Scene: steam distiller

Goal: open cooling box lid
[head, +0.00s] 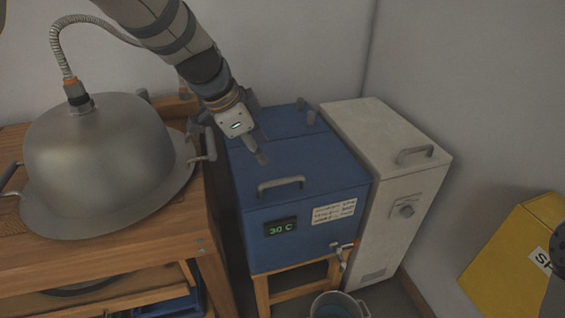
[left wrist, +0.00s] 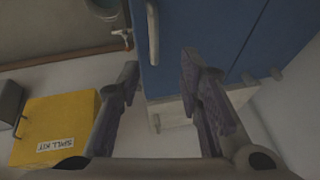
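The blue cooling box (head: 292,232) stands on a wooden stand, with a green "30 C" display on its front. Its blue lid (head: 325,155) lies flat and shut, with a grey bar handle (head: 281,185) near the front edge. In the left wrist view the lid (left wrist: 205,35) fills the top middle, with the handle (left wrist: 152,32) at its left edge. My left gripper (head: 262,150) is over the lid, behind the handle and apart from it. Its two fingers (left wrist: 158,75) are spread with nothing between them.
A white cabinet (head: 385,150) with a top handle stands close against the box's right side. A metal dome (head: 95,150) with a hose sits on the wooden table (head: 110,245) at left. A bucket (head: 338,304) stands below the tap. A yellow spill kit (head: 510,255) is at right.

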